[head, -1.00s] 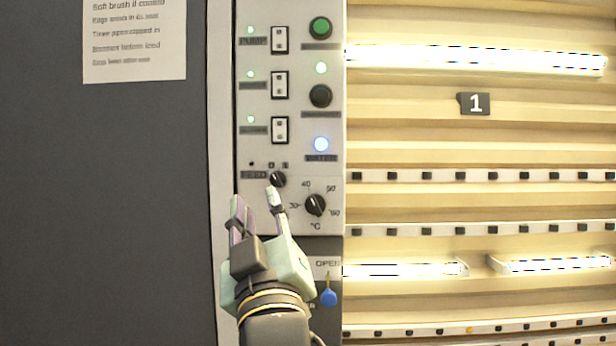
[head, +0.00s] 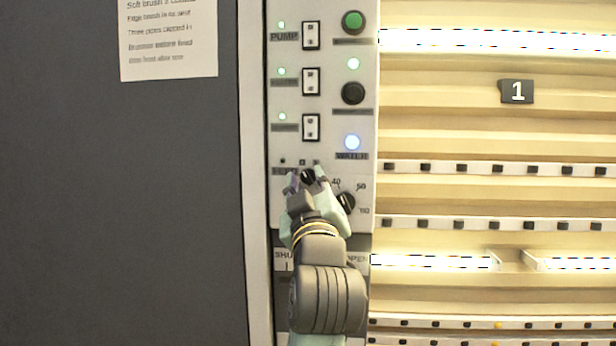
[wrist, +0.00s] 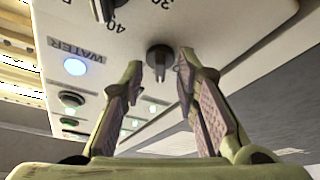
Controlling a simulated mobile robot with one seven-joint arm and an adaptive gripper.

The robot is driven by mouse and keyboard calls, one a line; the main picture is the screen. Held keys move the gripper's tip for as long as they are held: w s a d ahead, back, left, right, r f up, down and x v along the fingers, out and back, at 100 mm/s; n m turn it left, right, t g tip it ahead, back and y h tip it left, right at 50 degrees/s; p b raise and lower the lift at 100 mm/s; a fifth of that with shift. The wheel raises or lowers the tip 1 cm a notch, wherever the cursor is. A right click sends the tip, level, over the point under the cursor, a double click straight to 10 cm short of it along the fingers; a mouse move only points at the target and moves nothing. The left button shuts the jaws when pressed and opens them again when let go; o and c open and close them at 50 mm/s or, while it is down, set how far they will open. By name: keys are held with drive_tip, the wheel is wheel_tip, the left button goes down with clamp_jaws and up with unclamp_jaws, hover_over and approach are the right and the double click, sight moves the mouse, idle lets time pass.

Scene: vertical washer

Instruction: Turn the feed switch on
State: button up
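The feed switch (head: 307,176) is a small black rotary knob low on the pale control panel (head: 363,118), partly hidden by my gripper in the head view. Its indicator lamp (head: 283,160) is dark. My gripper (head: 305,183) is in front of the knob, with a fingertip on each side. In the wrist view the knob (wrist: 159,60) shows between the spread fingers of the gripper (wrist: 160,72). Gaps show between knob and fingers there, so the gripper is open and holds nothing. The knob's pointer direction is hard to read.
The temperature dial (head: 346,202) is close to the right of my gripper. A dark door (head: 140,200) is left; lit racks (head: 480,195) are right.

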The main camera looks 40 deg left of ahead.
drive_tip(key=shift+a, duration=0.1)
drive_tip(key=shift+c, duration=0.4)
clamp_jaws()
